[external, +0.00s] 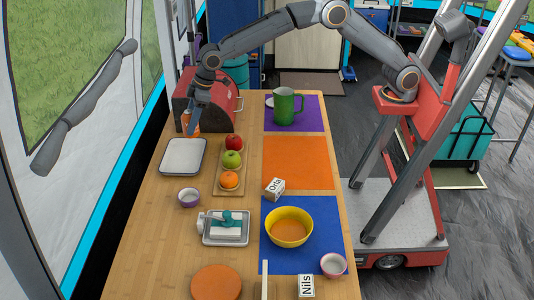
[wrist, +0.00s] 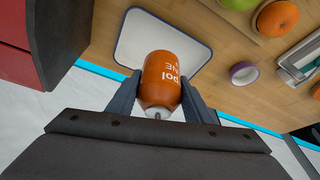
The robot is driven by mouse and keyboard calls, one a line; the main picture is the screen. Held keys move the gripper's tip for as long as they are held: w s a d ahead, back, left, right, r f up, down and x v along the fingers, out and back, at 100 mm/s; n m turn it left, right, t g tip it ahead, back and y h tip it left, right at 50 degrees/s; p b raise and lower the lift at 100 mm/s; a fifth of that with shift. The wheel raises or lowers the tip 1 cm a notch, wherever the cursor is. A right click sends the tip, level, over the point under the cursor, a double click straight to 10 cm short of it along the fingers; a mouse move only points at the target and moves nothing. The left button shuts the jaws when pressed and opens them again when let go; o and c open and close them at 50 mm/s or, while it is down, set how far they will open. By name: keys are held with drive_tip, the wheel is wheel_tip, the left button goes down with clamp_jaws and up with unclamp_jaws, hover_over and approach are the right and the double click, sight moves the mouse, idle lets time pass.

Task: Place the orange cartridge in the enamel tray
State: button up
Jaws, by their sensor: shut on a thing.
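The orange cartridge (wrist: 161,82) is between the two fingers of my gripper (wrist: 162,95) in the wrist view, with white lettering on its side. In the external view the cartridge (external: 191,122) shows just under my gripper (external: 193,118), near the front of the red box. The enamel tray (external: 183,156) is white with a dark rim and lies empty on the wooden table. It also shows in the wrist view (wrist: 132,45), partly covered by the cartridge. The cartridge appears held above the table, near the tray's far edge; its exact height I cannot tell.
A red box (external: 207,98) stands close behind the cartridge. A wooden holder (external: 229,191) with two apples and an orange is right of the tray. A small purple bowl (external: 188,197) sits in front of the tray. A green jug (external: 285,106) stands farther right.

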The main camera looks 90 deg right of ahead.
drive_tip(key=shift+w+d, duration=0.4)
drive_tip(key=shift+d, duration=0.15)
drive_tip(key=shift+w+d+f, duration=0.1)
drive_tip(key=shift+d+f, duration=0.1)
drive_tip(key=shift+f, duration=0.1)
hover_over(188, 155)
drive_tip(key=s, duration=0.2)
drive_tip(key=f, duration=0.6)
drive_tip(key=d+f, duration=0.1)
drive_tip(key=f, duration=0.2)
drive_tip(key=shift+p, duration=0.3)
drive_tip(key=shift+f, duration=0.2)
drive_tip(key=o, duration=1.2)
drive_tip(key=v, duration=1.2)
drive_tip(key=shift+b, duration=0.35)
drive_tip(key=shift+r, duration=0.15)
